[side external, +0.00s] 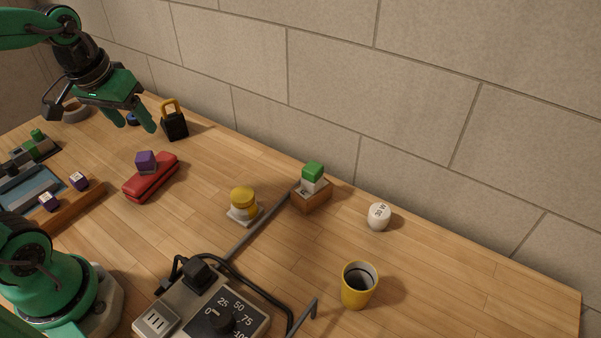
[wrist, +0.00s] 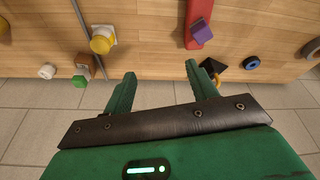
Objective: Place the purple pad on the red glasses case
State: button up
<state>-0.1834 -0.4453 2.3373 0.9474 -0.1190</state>
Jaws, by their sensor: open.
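The purple pad (side external: 146,162) is a small purple block resting on top of the red glasses case (side external: 152,182), near its upper left end in the side view. In the wrist view the purple pad (wrist: 202,31) sits on the red case (wrist: 197,11) close to one end. My gripper (side external: 134,122) is open and empty. It hangs in the air above and behind the case in the side view, apart from the pad. In the wrist view its two fingers (wrist: 161,76) are spread with nothing between them.
A black padlock (side external: 174,124) with a yellow shackle stands behind the case. A yellow cylinder (side external: 243,199) stands on a white base to the right. A tray (side external: 75,212) holds purple-and-white blocks at left. A yellow cup (side external: 357,290) and a dial box (side external: 213,310) are in front.

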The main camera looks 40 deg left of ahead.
jog(key=s+d+r+m+t, duration=0.1)
jog(key=s+d+m+t, duration=0.1)
jog(key=s+d+m, duration=0.1)
jog(key=shift+s+d+h, duration=0.3)
jog(key=shift+s+d, duration=0.35)
jog(key=shift+d, duration=0.35)
dwell(0.5)
